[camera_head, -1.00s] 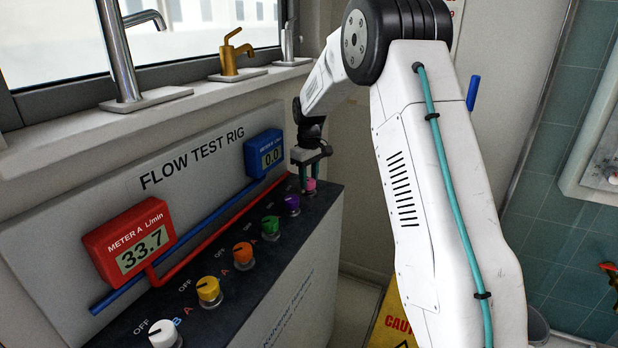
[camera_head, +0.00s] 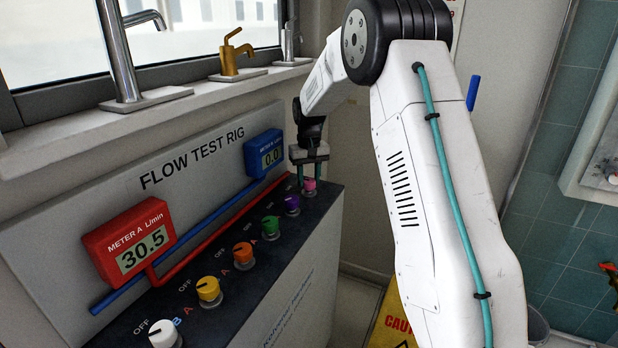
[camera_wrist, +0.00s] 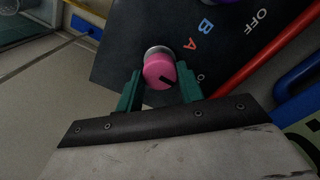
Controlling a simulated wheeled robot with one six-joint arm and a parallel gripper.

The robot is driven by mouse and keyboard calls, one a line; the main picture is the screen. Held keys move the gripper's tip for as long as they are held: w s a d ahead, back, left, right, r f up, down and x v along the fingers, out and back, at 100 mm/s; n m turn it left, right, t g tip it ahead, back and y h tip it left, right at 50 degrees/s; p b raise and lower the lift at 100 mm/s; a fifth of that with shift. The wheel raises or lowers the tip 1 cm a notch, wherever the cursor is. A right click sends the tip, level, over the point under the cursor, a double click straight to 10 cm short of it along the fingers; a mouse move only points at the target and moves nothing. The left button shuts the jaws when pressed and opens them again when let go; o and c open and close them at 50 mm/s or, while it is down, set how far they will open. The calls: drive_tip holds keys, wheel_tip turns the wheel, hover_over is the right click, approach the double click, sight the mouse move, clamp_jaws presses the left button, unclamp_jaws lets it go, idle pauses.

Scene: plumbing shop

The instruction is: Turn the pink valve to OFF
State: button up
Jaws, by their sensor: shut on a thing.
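The pink valve (camera_head: 309,184) is the knob at the far end of the row on the flow test rig's dark top. My gripper (camera_head: 310,182) points down over it, with its teal fingers on either side. In the wrist view the pink valve (camera_wrist: 160,73) sits between the two fingers of my gripper (camera_wrist: 160,88), which are shut on it. A dark pointer mark shows on its face, toward the lower right. Part of its own label is hidden by a finger. Meter A (camera_head: 130,238) reads 30.5 and meter B (camera_head: 264,153) reads 0.0.
Purple (camera_head: 291,204), green (camera_head: 270,227), orange (camera_head: 243,255), yellow (camera_head: 209,291) and white (camera_head: 164,334) valves line the rig toward the front. Red and blue pipes run behind them. Taps stand on the sill above. A yellow caution sign (camera_head: 388,325) stands right of the rig.

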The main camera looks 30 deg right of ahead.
sight(309, 180)
idle(0.3)
drive_tip(key=o, duration=1)
wheel_tip(309, 180, up, 8)
drive_tip(key=shift+f, duration=0.1)
